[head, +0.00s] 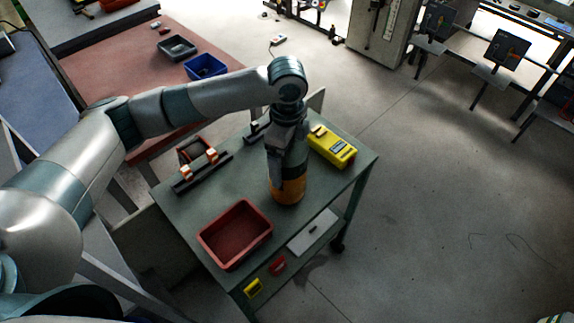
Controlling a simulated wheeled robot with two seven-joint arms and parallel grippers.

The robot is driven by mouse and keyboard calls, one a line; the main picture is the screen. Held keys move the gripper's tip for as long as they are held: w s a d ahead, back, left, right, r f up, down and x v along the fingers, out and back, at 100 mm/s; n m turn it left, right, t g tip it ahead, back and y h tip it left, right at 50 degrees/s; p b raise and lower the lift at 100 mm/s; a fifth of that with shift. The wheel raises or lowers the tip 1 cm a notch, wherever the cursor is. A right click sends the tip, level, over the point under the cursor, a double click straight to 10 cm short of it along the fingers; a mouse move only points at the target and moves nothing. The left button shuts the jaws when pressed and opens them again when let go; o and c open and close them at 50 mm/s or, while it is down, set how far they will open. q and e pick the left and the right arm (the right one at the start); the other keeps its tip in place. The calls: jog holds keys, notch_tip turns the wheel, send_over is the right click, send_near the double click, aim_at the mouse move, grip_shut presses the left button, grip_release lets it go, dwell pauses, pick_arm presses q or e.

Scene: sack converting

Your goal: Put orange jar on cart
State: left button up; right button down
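The orange jar (290,190) is at the middle of the green cart (228,185), upright, below my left gripper. My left gripper (286,176) points straight down over the jar, and its fingers reach down along the jar's upper part. The gripper hides the jar's top. I cannot tell whether the fingers press on the jar, or whether its base rests on the cart top or is just above it. My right gripper is not in view.
On the cart, a red bin (235,234) stands in front left of the jar, a yellow device (332,146) behind right, and a dark rack (201,172) at left. A blue bin (205,67) sits on the reddish table behind.

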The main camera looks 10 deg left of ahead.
pick_arm(q)
notch_tip(320, 180, up, 9)
jog(key=b, duration=0.2)
jog(key=shift+d, duration=0.1)
dwell(0.8)
